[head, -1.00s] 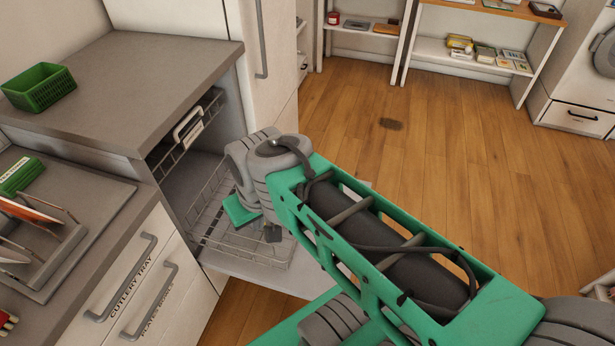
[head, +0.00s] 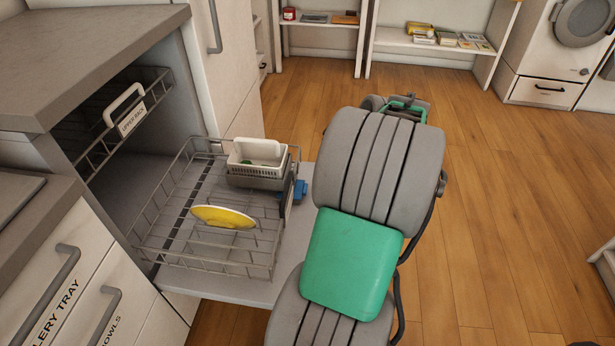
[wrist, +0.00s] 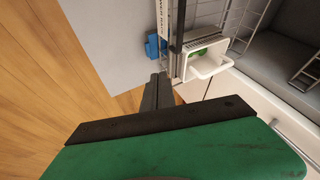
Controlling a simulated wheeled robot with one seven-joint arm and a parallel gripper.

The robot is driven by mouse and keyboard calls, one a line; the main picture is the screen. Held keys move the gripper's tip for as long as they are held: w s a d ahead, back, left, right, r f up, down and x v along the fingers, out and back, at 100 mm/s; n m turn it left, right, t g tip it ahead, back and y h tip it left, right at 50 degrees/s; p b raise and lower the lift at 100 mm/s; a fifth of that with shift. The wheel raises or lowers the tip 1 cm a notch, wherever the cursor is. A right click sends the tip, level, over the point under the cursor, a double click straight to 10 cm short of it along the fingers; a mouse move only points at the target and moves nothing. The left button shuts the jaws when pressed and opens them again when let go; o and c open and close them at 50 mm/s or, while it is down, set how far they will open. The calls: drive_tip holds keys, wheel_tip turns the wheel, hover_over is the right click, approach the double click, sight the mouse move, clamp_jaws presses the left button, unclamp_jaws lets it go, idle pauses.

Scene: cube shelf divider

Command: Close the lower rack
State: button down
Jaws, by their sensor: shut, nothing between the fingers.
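The lower rack (head: 150,235) is a grey wire basket, pulled out of the dishwasher over its lowered door (head: 220,287). A yellow plate (head: 223,217) stands in it, and a white basket (head: 258,158) sits at its front right corner. In the wrist view the rack's wires (wrist: 240,20) and the white basket (wrist: 208,64) show at the upper right. My gripper (wrist: 158,90) is shut and empty, pointing at the rack's front end near a blue piece (wrist: 152,46). I cannot tell whether it touches. In the head view my arm hides most of the gripper.
The upper rack (head: 100,140), with its white handle, is inside the dishwasher. Drawers (head: 62,285) stand at the lower left, below a grey counter (head: 80,50). Wooden floor (head: 480,220) is clear to the right. Shelves and a washing machine (head: 560,60) stand behind.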

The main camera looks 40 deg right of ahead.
drive_tip(key=w+a+f+b, duration=0.2)
drive_tip(key=w+f+b, duration=0.1)
drive_tip(key=w+f, duration=0.5)
drive_tip(key=shift+w+a+f+b, duration=0.2)
drive_tip(key=shift+w+a+b, duration=0.05)
drive_tip(key=shift+b, duration=0.05)
